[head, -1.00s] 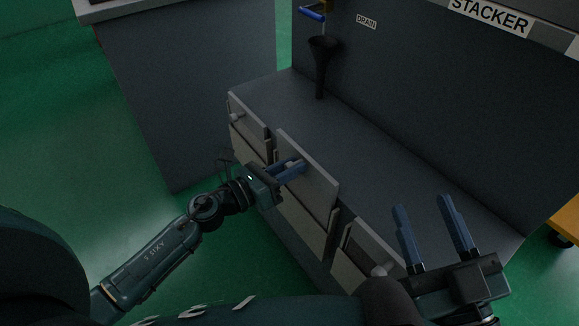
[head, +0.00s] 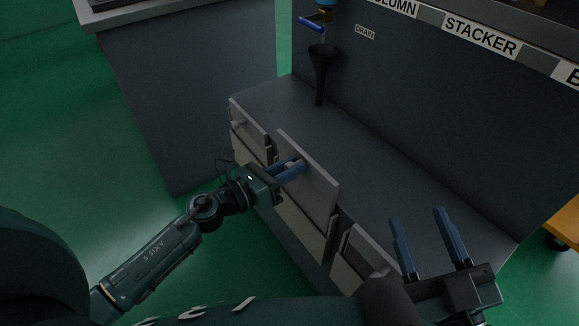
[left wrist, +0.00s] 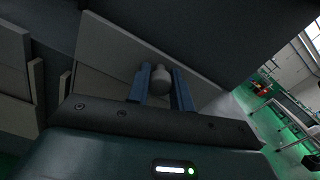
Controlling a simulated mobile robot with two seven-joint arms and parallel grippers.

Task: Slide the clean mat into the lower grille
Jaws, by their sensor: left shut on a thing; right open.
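My left gripper (head: 298,164) is shut on the pale round knob (left wrist: 161,82) of the middle drawer. That drawer's grey front (head: 318,187) stands out from the low cabinet. In the left wrist view my left gripper's two blue fingers (left wrist: 161,90) lie on either side of the knob. My right gripper (head: 418,215) is open and empty, its blue fingers apart in front of the cabinet's right part. I see neither the clean mat nor the lower grille in these views.
A left drawer (head: 249,126) and a right drawer (head: 368,252) flank the middle one. A black funnel (head: 321,62) stands on the cabinet's bare grey top (head: 375,150), below a blue-handled tap (head: 311,25). A grey counter (head: 190,90) is behind left. Green floor (head: 60,110) is clear at left.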

